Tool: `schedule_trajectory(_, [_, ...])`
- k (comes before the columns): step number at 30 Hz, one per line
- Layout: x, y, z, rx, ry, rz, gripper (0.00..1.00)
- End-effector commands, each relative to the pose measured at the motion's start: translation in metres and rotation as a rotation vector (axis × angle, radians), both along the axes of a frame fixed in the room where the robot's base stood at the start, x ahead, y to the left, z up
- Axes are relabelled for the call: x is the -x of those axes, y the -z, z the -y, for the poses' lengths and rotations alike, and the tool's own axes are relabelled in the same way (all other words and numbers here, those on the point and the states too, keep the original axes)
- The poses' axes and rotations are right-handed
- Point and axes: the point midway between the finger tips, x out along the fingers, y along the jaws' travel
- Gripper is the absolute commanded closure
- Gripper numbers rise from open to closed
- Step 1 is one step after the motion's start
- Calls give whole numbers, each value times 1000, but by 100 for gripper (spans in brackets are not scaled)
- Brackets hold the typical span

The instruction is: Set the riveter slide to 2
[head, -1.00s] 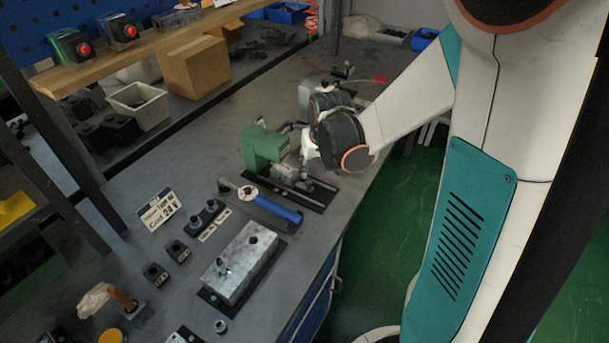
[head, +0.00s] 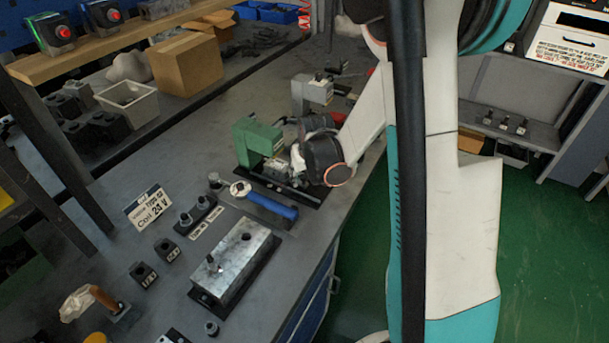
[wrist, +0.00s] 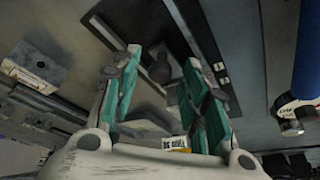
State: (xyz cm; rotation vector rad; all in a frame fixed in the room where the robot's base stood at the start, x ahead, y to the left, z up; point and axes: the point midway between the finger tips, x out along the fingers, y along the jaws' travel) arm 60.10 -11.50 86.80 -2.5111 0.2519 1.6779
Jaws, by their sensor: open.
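The riveter, a green block (head: 256,141) with metal parts on a dark base plate (head: 303,198), stands on the workbench near its right edge. My gripper (head: 288,168) is low over the right part of this base, just right of the green block. In the wrist view my gripper (wrist: 162,60) has its two teal-padded fingers spread apart. A dark rounded knob-like part (wrist: 160,70) shows between the fingers, with no clear contact. A small white and yellow label (wrist: 176,143) shows near the finger bases. I cannot read the slide's setting, and my gripper hides part of the base.
A blue-handled tool (head: 270,205) lies just in front of the riveter. A grey machine (head: 313,91) stands behind. Bare bench lies left of the green block.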

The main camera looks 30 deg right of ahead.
Motion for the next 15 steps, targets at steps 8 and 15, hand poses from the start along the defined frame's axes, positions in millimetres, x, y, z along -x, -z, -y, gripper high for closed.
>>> schedule_trajectory(8, [0, 0, 0, 0, 0, 0, 100])
schedule_trajectory(15, [-4, 0, -3, -1, -1, 0, 100])
